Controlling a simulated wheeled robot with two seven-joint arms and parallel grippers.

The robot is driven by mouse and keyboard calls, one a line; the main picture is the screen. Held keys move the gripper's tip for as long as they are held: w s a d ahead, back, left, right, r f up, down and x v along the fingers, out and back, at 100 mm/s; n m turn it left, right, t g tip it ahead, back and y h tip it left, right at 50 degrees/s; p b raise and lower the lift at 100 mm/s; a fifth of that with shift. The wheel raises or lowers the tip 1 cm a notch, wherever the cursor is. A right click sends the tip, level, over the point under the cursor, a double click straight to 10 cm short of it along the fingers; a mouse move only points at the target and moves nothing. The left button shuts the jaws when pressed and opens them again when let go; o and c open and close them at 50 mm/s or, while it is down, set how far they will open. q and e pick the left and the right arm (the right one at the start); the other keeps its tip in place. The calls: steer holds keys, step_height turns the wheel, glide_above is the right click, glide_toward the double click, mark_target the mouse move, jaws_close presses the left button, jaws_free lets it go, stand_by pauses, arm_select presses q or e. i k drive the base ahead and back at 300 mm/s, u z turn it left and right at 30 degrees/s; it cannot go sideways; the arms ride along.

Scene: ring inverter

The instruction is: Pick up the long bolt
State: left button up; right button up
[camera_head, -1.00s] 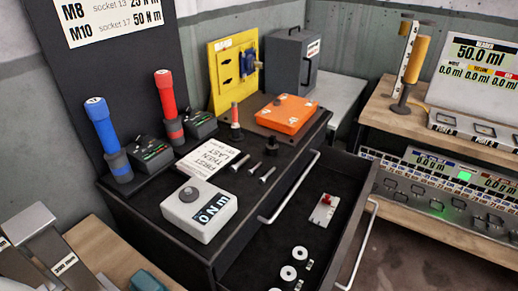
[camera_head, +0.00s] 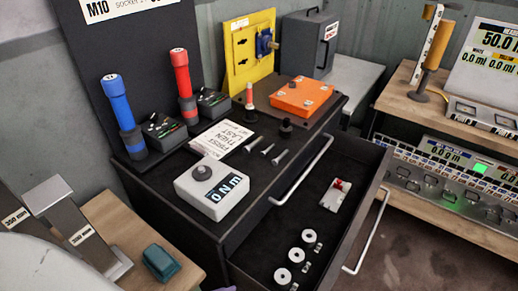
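Three small metal bolts lie in a row on the black cabinet top (camera_head: 160,186), beside a printed white card. They are a left bolt (camera_head: 252,144), a middle bolt (camera_head: 267,149) and a right bolt (camera_head: 280,157). They are small in the head view, and I cannot tell surely which is the longest. Neither of my grippers is in view, and nothing is seen touching the bolts.
A white torque box (camera_head: 212,188) stands in front of the card (camera_head: 222,138). Blue (camera_head: 118,105) and red (camera_head: 182,82) tools stand behind. An orange plate (camera_head: 301,97) lies at the back. An open drawer (camera_head: 305,220) with several rings juts out in front.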

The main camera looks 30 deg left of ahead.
mark_target(274, 162)
steer(key=k, duration=1)
steer(key=z, duration=1.85)
steer(key=i, duration=0.7)
steer(key=u, duration=2.15)
steer(key=i, duration=0.5)
steer(key=u, duration=0.05)
